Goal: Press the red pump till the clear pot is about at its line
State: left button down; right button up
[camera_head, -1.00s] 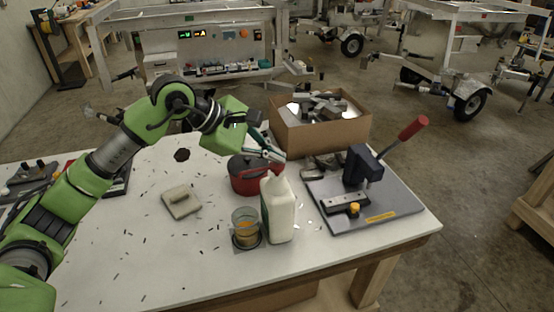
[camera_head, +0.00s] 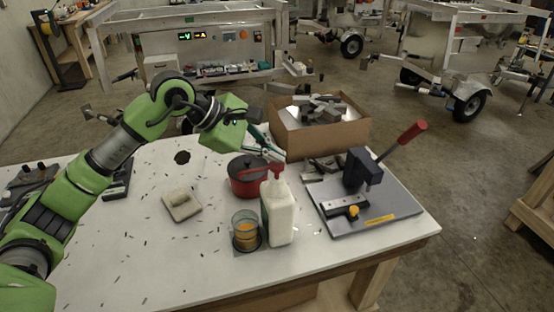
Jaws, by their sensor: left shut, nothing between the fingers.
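The white bottle (camera_head: 279,214) stands upright near the table's front edge, with the red pump (camera_head: 262,170) on top and its spout pointing left. The clear pot (camera_head: 245,219) stands just left of the bottle, below the spout. Orange liquid (camera_head: 245,234) fills its lower part; I cannot make out the line. My left gripper (camera_head: 272,148) is shut and empty, above and behind the pump and apart from it. My right gripper is not in view.
A dark-lidded red pot (camera_head: 244,185) stands behind the bottle. A cardboard box (camera_head: 318,139) of metal parts is behind that. A red-handled press (camera_head: 362,170) on a grey plate (camera_head: 395,199) stands right. A beige block (camera_head: 181,204) lies left, amid scattered dark bits.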

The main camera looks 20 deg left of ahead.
aim_at(273, 164)
pick_arm(q)
jog(key=shift+r, duration=0.45)
jog(key=shift+r, duration=0.15)
jog(key=shift+r+p, duration=1.55)
jog(key=shift+r, duration=0.9)
jog(key=shift+f, duration=0.1)
